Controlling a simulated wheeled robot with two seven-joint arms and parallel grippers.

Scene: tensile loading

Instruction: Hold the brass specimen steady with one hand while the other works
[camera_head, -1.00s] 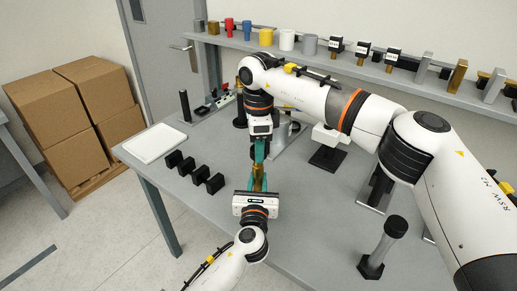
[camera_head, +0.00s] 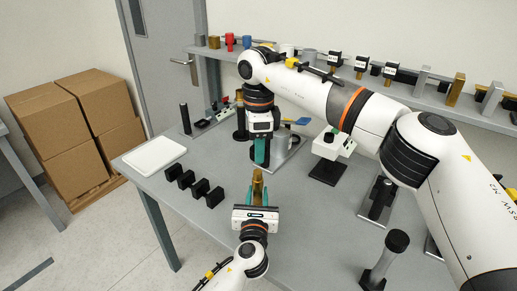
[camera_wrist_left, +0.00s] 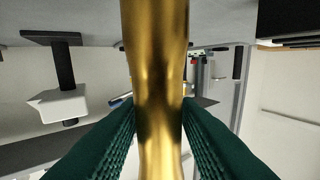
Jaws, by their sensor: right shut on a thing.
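The brass specimen (camera_head: 258,185) stands up from my left gripper (camera_head: 256,203) in the head view, above the front part of the grey table. The left wrist view shows the brass specimen (camera_wrist_left: 160,75) filling the middle, with the dark green ribbed fingers of my left gripper (camera_wrist_left: 160,125) pressed on both sides.
A white tray (camera_head: 154,156) and a row of several black blocks (camera_head: 200,188) lie at the left of the table. A white box on a black stand (camera_head: 328,160) is right of my right gripper. A dark post (camera_head: 388,258) stands at front right. A shelf (camera_head: 430,97) runs behind.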

